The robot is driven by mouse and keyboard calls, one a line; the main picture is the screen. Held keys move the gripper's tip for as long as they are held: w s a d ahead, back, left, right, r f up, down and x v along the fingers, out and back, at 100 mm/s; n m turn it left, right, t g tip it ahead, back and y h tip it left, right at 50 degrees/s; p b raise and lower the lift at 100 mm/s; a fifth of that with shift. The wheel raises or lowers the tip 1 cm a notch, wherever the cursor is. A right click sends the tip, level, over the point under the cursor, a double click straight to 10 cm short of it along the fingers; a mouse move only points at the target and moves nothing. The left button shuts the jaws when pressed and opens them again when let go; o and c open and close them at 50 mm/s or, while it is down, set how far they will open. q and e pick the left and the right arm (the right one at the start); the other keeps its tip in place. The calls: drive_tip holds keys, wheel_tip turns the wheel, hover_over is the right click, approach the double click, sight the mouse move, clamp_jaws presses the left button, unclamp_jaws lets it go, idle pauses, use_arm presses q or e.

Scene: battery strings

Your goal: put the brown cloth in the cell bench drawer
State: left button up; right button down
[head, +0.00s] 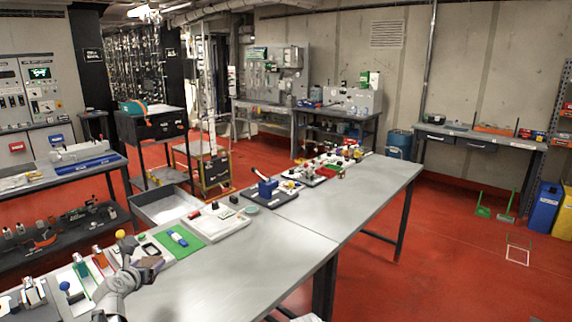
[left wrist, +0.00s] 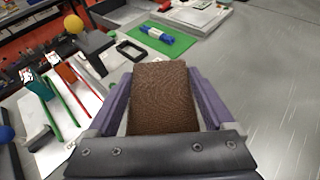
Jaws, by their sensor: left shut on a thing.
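The brown cloth (left wrist: 164,98) is a folded, textured block between the two purple fingers of my left gripper (left wrist: 162,85) in the left wrist view. My left gripper (head: 141,262) is shut on it above the near left part of the long grey bench, and the cloth (head: 151,263) shows small at its tip in the head view. An open grey drawer (head: 148,213) sticks out from the far left side of this bench, beyond the gripper. Its inside looks pale and empty.
A green mat (head: 188,240) with a blue item lies beyond the gripper, with a white tray (head: 220,232) past it. Small tools and a yellow ball (left wrist: 73,24) stand to the left. The bench's right part (head: 265,250) is clear.

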sight(156, 296)
use_arm(q)
wheel_tip(156, 296, down, 11)
drive_tip(key=b, duration=1.1)
drive_tip(key=shift+f, duration=0.1)
drive_tip(key=shift+f, duration=0.15)
drive_tip(key=o, duration=1.2)
drive_tip(key=shift+o, duration=0.2)
